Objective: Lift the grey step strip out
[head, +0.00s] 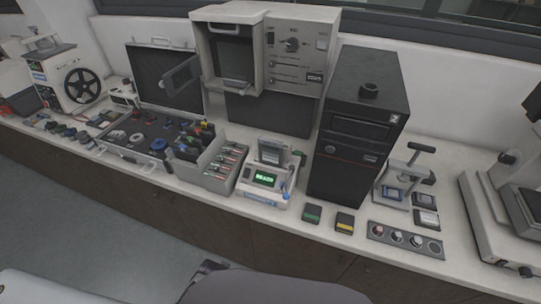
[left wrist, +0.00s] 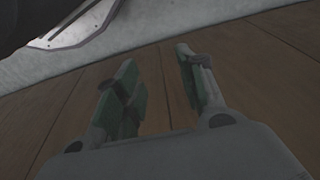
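I cannot make out the grey step strip for certain; the small items in the open black case (head: 112,143) are too small to tell apart. The case lies at the left of the bench, its lid raised behind, with discs, rings and dark and coloured pieces inside. My left gripper (left wrist: 158,75) shows only in the left wrist view. Its two green-padded fingers are apart with nothing between them, in front of brown wood panels. Neither gripper shows in the head view, and my right gripper is in no view.
A grey bin (head: 218,171) of cards and a small device with a green display (head: 265,180) stand right of the case. A tall black cabinet (head: 358,125) and a beige machine (head: 290,60) rise behind. A grey strip with round wells (head: 405,240) lies at right.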

